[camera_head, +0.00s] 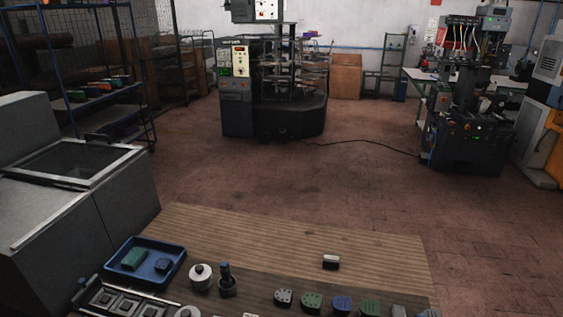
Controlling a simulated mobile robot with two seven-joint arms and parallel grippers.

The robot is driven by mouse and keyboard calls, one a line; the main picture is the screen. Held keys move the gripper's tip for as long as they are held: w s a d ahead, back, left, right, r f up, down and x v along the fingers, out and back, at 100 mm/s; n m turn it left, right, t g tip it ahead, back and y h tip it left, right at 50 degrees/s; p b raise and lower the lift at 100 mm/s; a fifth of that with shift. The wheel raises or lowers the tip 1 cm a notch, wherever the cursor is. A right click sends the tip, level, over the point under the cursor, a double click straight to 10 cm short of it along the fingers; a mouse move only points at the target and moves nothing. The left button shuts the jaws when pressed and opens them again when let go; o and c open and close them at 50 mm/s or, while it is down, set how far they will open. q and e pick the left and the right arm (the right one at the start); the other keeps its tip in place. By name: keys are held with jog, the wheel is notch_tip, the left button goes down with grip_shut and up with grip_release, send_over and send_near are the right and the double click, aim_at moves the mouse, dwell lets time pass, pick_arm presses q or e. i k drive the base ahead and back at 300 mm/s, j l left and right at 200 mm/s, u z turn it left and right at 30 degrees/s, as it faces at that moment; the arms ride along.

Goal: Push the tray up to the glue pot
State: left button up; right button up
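A blue tray (178,258) lies at the left end of the wooden bench, with a green block (134,259) and a dark blue block (163,265) in it. Just right of the tray stands a round whitish pot (200,278) with a dark knob on top. Right of that is a small dark pot (227,287) with a blue-handled tool standing in it. I cannot tell for sure which of the two is the glue pot. The tray's right side looks close to the whitish pot; contact cannot be made out. Neither of my grippers is in view.
A metal frame with square recesses (125,302) lies in front of the tray. Several coloured heel-like blocks (311,301) line the front right, and a black-and-white block (331,262) stands alone behind them. The bench's back middle (260,240) is clear. A grey cabinet (120,190) adjoins the left.

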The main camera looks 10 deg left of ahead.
aim_at(145, 273)
jog(key=u, duration=1.25)
